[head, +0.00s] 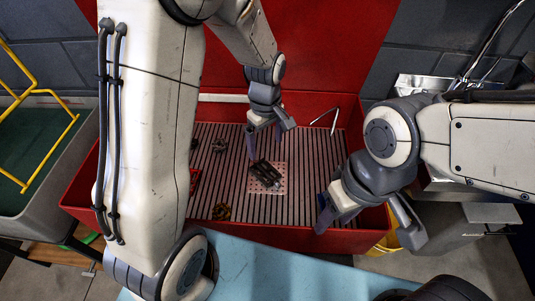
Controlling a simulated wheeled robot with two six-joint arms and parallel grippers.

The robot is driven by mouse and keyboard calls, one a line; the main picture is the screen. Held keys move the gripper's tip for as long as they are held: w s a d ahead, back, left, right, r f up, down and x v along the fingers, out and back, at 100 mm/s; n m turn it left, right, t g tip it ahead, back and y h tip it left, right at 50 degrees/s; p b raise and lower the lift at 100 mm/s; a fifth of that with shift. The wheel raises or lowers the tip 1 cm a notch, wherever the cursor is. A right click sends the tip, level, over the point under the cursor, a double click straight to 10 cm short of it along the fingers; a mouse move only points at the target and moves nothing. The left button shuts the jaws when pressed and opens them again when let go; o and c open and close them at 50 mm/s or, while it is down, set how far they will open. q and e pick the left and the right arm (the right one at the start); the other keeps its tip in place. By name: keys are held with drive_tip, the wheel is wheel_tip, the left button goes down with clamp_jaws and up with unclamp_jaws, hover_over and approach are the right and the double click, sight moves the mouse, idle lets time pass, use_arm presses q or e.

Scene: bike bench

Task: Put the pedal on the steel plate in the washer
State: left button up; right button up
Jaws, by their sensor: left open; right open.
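The dark pedal (265,174) lies on the pale perforated steel plate (280,169), on the slatted floor of the red washer (300,238). My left gripper (269,139) is open and empty, pointing down just above and behind the pedal. One of its fingers is close to the pedal's far end; I cannot tell whether they touch. My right gripper (367,226) is open and empty over the washer's front right edge, apart from the pedal.
A thin bent spout (334,119) stands at the back right. A yellow bucket (387,244) is at right, a light-blue surface (285,270) in front.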

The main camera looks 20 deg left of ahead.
use_arm(q)
drive_tip(key=s+d+r+m, duration=0.3)
drive_tip(key=s+m, duration=0.3)
drive_tip(key=s, duration=0.1)
drive_tip(key=s+d+r+m, duration=0.2)
drive_tip(key=s+r+m, duration=0.1)
drive_tip(key=s+m, duration=0.3)
drive_tip(key=s+d+r+m+h, duration=0.1)
drive_tip(key=s+d+r+m, duration=0.2)
drive_tip(key=s+m, duration=0.3)
drive_tip(key=shift+s+d+r+m, duration=0.15)
drive_tip(key=shift+s, duration=0.45)
drive_tip(key=shift+s+d+r+m, duration=0.15)
drive_tip(key=shift+s, duration=0.4)
drive_tip(key=shift+r, duration=0.15)
